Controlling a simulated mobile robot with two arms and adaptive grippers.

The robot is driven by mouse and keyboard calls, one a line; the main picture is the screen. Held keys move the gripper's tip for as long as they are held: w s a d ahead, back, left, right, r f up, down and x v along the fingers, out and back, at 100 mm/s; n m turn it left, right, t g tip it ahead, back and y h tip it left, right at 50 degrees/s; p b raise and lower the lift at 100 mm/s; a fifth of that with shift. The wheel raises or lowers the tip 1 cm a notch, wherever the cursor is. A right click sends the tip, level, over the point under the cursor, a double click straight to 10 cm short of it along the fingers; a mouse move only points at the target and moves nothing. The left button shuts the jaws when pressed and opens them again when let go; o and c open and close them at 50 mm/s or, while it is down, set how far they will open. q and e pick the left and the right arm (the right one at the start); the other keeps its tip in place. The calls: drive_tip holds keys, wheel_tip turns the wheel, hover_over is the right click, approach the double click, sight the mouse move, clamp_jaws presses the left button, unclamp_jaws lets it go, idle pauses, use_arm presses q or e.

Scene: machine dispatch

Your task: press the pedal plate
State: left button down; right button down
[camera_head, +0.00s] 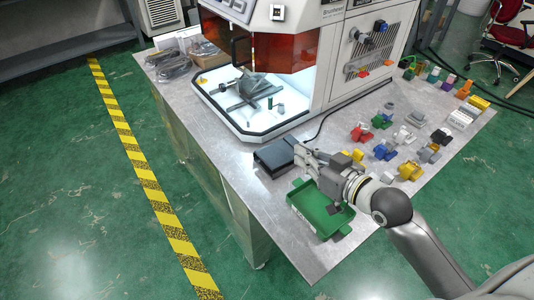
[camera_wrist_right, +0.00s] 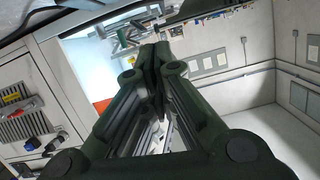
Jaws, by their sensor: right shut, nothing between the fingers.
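The pedal plate (camera_head: 272,158), a flat dark box, lies on the metal table in front of the machine, with a black cable running from its area towards the machine. My right gripper (camera_head: 299,148) reaches in from the right, and its fingertips are at the pedal's right edge in the head view. I cannot tell whether they touch it or are above it. In the right wrist view the right gripper's fingers (camera_wrist_right: 156,52) are closed together with nothing between them. The pedal cannot be made out in that view. My left gripper is not in view.
A green tray (camera_head: 318,222) lies below my right wrist. Several coloured parts (camera_head: 384,121) are spread over the table's right side. The machine (camera_head: 262,60) with its lit, open work area stands behind the pedal. Bare table (camera_head: 215,150) lies left of the pedal.

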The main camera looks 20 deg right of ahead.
drive_tip(key=p, duration=0.1)
hover_over(276, 161)
drive_tip(key=shift+w+d+f, duration=0.1)
drive_tip(key=shift+w+f, duration=0.05)
drive_tip(key=shift+f, duration=0.4)
drive_tip(key=shift+w+d+f, duration=0.1)
drive_tip(key=shift+w+f, duration=0.05)
drive_tip(key=shift+f, duration=0.4)
drive_tip(key=f, duration=0.3)
drive_tip(key=shift+s+a, duration=0.15)
drive_tip(key=shift+a, duration=0.05)
drive_tip(key=shift+f, duration=0.6)
